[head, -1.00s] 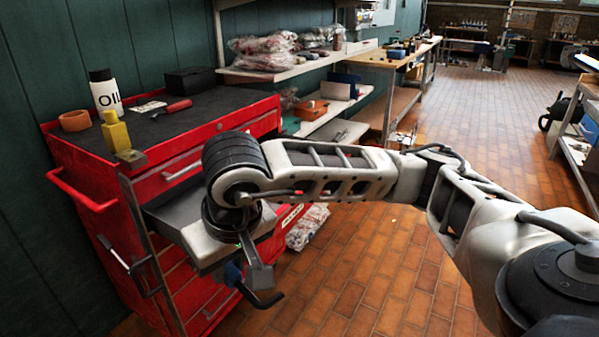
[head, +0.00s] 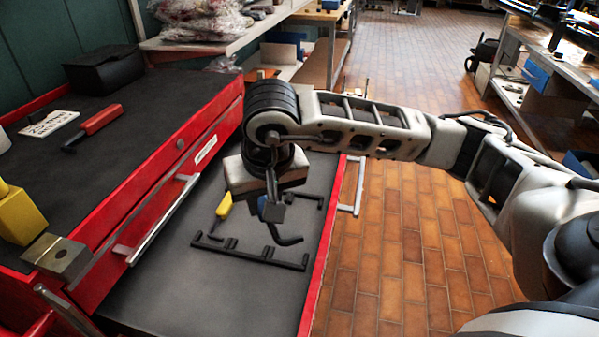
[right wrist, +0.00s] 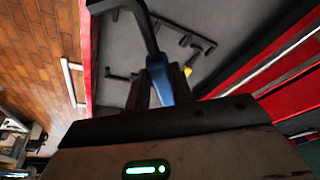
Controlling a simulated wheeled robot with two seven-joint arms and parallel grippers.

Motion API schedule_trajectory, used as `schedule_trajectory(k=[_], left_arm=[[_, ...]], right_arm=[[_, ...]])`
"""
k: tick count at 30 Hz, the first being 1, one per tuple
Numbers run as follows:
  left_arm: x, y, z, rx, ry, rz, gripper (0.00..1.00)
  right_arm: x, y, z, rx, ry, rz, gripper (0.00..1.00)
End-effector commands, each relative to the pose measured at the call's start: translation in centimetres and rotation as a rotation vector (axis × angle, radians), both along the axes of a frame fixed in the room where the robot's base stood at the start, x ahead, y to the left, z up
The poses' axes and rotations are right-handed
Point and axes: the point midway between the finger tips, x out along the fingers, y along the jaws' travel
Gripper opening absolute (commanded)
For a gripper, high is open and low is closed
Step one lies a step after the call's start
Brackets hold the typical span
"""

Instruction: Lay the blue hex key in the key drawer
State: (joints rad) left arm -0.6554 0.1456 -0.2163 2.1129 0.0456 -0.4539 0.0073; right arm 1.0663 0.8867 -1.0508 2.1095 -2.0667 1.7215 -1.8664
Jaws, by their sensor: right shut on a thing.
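The blue hex key (head: 287,237) is in my right gripper (head: 271,205), which is shut on its blue grip; its dark bent shaft sticks out below. In the right wrist view the blue grip (right wrist: 159,78) sits between the fingers and the shaft reaches up the picture. The open key drawer (head: 200,285), grey inside with a red edge, lies beneath the gripper. The key appears above the drawer floor; the exact gap cannot be told. Black holders (head: 250,255) stand in the drawer beside a yellow-handled tool (head: 224,205), partly hidden. My left gripper is out of view.
The red cabinet's top (head: 130,130) holds a red-handled tool (head: 102,119), a black box (head: 103,68), a yellow bottle (head: 20,212) and a metal block (head: 57,257). A drawer pull (head: 352,185) juts over the tiled floor. The drawer's near part is bare.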

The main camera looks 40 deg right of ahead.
Motion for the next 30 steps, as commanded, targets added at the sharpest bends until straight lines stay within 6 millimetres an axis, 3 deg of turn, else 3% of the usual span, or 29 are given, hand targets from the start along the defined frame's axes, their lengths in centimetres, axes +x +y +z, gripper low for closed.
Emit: schedule_trajectory(k=[3,6,12,25,30], left_arm=[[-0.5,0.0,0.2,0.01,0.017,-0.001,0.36],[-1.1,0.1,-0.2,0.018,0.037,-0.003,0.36],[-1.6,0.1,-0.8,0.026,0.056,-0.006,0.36],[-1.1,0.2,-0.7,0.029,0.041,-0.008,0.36],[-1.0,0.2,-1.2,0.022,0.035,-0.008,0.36]], right_arm=[[2.9,-2.9,-2.1,0.005,0.013,-0.249,0.0],[4.6,-5.6,-4.2,-0.002,0.015,-0.438,0.0],[5.7,-8.9,-6.6,-0.027,0.009,-0.637,0.0],[5.8,-9.0,-6.8,-0.031,0.003,-0.65,0.0],[5.7,-9.0,-7.8,-0.032,0.005,-0.65,0.0]])
